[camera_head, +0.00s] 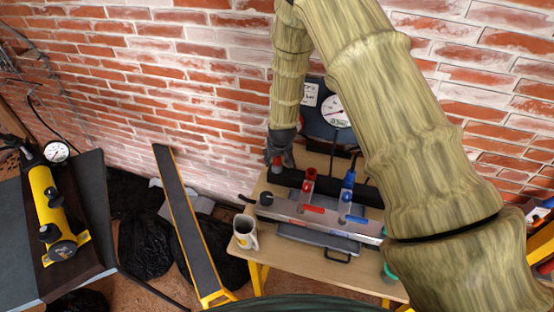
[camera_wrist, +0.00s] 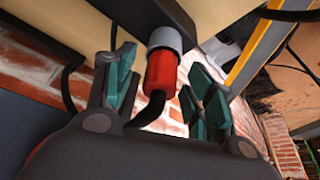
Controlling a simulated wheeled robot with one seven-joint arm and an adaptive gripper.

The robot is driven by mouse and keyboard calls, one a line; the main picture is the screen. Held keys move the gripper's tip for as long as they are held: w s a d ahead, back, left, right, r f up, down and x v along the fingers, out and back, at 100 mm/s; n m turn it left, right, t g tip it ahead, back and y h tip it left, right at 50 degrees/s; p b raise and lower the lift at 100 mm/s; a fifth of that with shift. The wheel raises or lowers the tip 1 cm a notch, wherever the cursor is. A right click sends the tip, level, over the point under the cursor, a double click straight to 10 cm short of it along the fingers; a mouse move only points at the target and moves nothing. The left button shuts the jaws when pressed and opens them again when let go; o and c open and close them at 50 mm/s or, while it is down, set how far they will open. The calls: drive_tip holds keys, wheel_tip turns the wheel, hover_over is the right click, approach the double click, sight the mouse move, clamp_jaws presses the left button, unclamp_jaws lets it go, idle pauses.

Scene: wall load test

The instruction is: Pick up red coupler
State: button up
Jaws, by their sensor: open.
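The red coupler (camera_wrist: 161,72) shows in the wrist view as a red cylinder with a grey collar at its upper end and a black hose at its lower end. My gripper (camera_wrist: 165,85) has its green-padded fingers spread, one on each side of the coupler, with gaps visible. In the head view my gripper (camera_head: 279,155) is at the back left of the small wooden table (camera_head: 259,213), near the brick wall. A bit of red coupler (camera_head: 277,163) shows just under it; the rest is hidden by the gripper.
A metal manifold (camera_head: 330,219) with red and blue fittings lies on the table. A pressure gauge (camera_head: 337,111) is behind.

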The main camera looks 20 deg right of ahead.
drive_tip(key=shift+c, duration=0.4)
drive_tip(key=c, duration=1)
drive_tip(key=shift+r, duration=0.1)
drive_tip(key=shift+c, duration=0.2)
wheel_tip(320, 180, up, 2)
drive_tip(key=shift+r+b, duration=0.25)
drive_tip(key=shift+b, duration=0.95)
drive_tip(key=shift+s+r+b, duration=0.2)
drive_tip(key=shift+r+b, duration=0.1)
drive_tip(key=s+b, duration=0.1)
drive_tip(key=s, duration=0.4)
drive_tip(key=s+a+r+b, duration=0.1)
drive_tip(key=s+b, duration=0.1)
drive_tip(key=s, duration=0.3)
drive_tip(key=s+b, duration=0.2)
drive_tip(key=s, duration=0.3)
drive_tip(key=shift+s+a+r, duration=0.25)
drive_tip(key=shift+a+r, duration=0.1)
